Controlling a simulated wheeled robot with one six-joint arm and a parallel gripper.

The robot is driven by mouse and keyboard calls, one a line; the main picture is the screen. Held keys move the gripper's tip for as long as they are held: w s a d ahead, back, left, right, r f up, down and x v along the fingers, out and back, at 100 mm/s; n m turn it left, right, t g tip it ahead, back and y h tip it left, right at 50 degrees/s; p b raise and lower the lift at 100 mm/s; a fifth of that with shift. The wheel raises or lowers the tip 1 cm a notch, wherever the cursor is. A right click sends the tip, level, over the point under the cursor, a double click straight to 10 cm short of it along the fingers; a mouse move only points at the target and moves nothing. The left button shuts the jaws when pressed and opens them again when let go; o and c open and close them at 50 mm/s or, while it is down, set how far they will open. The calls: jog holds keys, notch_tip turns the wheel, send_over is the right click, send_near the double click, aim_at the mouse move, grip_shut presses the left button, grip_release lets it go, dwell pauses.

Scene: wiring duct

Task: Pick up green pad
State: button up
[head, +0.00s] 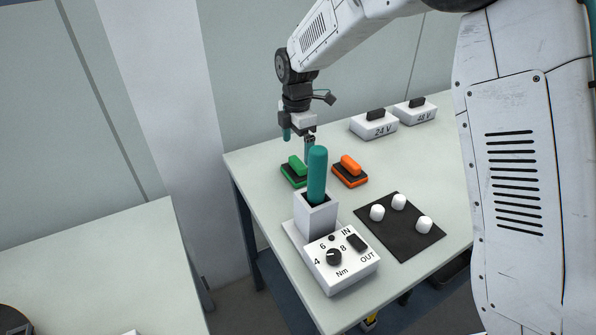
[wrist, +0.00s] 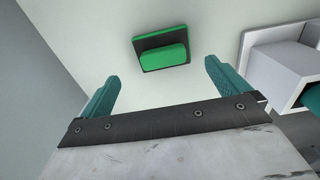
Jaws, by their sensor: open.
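The green pad (head: 294,172) lies on the table near its far left corner. It has a green base with a black top and a raised green grip. In the wrist view the green pad (wrist: 162,50) lies ahead of my fingertips, roughly between them but beyond. My gripper (head: 297,142) hangs above the table near the green pad, its teal fingers pointing down. In the wrist view my gripper (wrist: 160,72) has its two fingers wide apart with nothing between them.
An orange pad (head: 350,172) lies just right of the green one. A white holder (head: 316,216) with a teal-handled tool (head: 317,172) stands in front, beside a dial box (head: 342,264). A black mat (head: 399,228) with white knobs and two voltage boxes (head: 374,126) are further right.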

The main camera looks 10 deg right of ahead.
aim_at(297, 161)
jog(key=f, duration=0.7)
jog(key=shift+s+f, duration=0.2)
jog(key=shift+f, duration=0.2)
jog(key=c, duration=0.8)
